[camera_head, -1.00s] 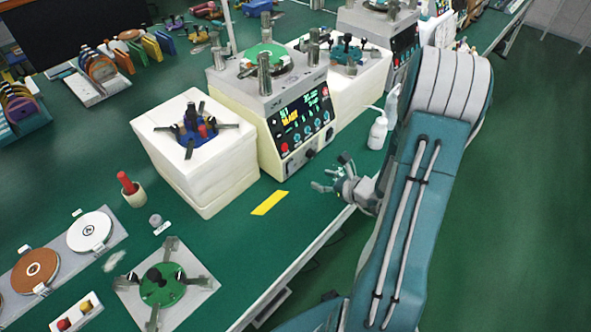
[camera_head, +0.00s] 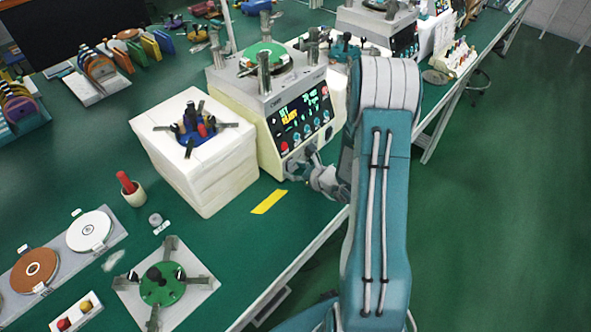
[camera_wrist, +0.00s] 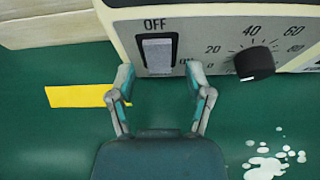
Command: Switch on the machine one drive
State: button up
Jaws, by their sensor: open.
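The cream lapping machine (camera_head: 268,145) with a grey top stands mid-table. Its front has a dark panel (camera_head: 302,117) with coloured readouts. In the wrist view, a pale rocker switch (camera_wrist: 158,53) in a black surround sits low on the machine's front (camera_wrist: 125,18), with OFF printed above it. A black knob (camera_wrist: 255,63) with a number scale is to its right. My gripper (camera_wrist: 160,72) is open and empty, its fingertips on either side of the switch's lower part. I cannot tell whether they touch the front. In the head view my gripper (camera_head: 293,170) is close to the machine's lower front.
A white block-shaped stand (camera_head: 205,165) with a blue fixture is left of the machine. Yellow tape (camera_head: 269,201) marks the green table, also in the wrist view (camera_wrist: 75,96). White spots (camera_wrist: 265,165) lie below the knob. A green-disc plate (camera_head: 165,285) lies nearer.

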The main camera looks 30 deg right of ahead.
grip_shut()
jog(key=shift+f+t+y, duration=0.3)
jog(key=shift+t, duration=1.1)
